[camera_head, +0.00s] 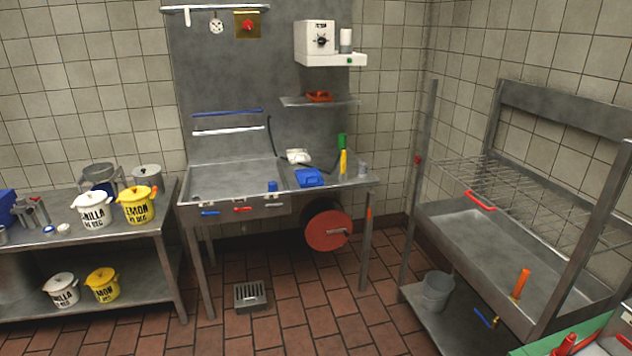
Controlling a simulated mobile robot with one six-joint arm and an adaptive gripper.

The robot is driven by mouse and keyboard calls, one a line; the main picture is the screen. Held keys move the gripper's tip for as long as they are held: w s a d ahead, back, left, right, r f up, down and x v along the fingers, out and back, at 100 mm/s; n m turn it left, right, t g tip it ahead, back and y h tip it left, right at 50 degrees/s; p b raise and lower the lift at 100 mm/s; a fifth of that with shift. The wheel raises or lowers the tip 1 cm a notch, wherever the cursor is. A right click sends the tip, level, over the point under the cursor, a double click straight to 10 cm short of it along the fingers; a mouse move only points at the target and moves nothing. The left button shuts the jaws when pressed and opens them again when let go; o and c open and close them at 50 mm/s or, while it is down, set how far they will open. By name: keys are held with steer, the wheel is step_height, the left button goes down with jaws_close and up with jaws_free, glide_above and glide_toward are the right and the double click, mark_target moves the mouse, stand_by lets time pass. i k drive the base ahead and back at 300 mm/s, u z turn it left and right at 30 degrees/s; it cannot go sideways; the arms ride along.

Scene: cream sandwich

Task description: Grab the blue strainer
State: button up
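No object is clearly recognisable as a blue strainer from this distance. A bright blue tray-like object (308,177) lies on the right part of the steel sink table (340,186). A small blue cup-like piece (272,186) stands to its left near the front edge. A grey bowl-like vessel (98,171) sits at the back of the left steel table, with something dark blue (104,187) just below it, partly hidden by the buckets. A blue box (7,208) is cut off at the left edge. My gripper is not in view.
The left table (165,222) holds a white bucket (92,211) and a yellow bucket (137,204), with more on its lower shelf. A red hose reel (328,230) hangs under the sink table. A steel rack sink (480,240) stands right. The tiled floor between is open, with a drain (250,294).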

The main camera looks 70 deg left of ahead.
mark_target(271, 184)
steer(key=u, duration=2.55)
